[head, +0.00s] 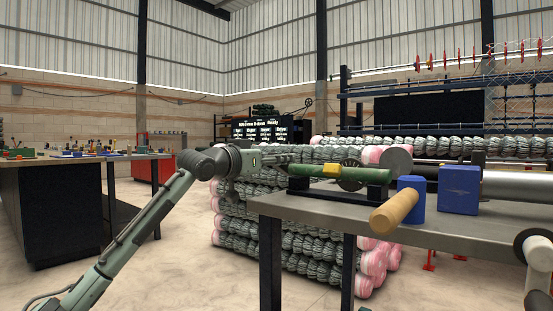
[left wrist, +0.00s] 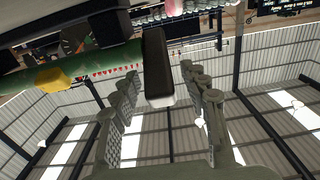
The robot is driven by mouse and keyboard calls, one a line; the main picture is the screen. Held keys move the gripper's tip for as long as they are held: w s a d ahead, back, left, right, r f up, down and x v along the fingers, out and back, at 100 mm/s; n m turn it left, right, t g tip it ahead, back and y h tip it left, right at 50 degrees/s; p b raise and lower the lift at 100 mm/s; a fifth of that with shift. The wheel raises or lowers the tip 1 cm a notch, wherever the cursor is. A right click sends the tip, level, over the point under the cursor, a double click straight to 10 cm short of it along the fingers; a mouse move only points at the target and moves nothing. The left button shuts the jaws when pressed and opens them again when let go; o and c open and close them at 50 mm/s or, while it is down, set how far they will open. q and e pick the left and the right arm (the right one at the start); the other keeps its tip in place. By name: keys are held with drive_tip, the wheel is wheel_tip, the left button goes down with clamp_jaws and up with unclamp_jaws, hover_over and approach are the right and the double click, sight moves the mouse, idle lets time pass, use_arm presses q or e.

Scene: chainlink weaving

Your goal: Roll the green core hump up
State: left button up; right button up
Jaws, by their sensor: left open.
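A green core (head: 308,170) lies level on a dark stand (head: 318,192) on the workbench. A yellow hump (head: 333,170) sits on its middle. The left wrist view also shows the green core (left wrist: 92,66) and the yellow hump (left wrist: 52,78), with small red marks along the core. My left gripper (head: 287,158) is at the left end of the stand, close to the core's end. Its fingers (left wrist: 162,80) are spread in the left wrist view, with a dark block (left wrist: 156,58) showing between them. Whether they touch anything I cannot tell. My right gripper is not in view.
A dark slotted disc (head: 352,176) stands behind the core. Two blue blocks (head: 459,190) (head: 411,185) and a wooden cylinder (head: 394,207) are to its right on the workbench (head: 450,228). Wrapped rolls (head: 240,225) are stacked behind. Open floor lies left.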

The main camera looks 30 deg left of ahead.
use_arm(q)
clamp_jaws()
idle(0.5)
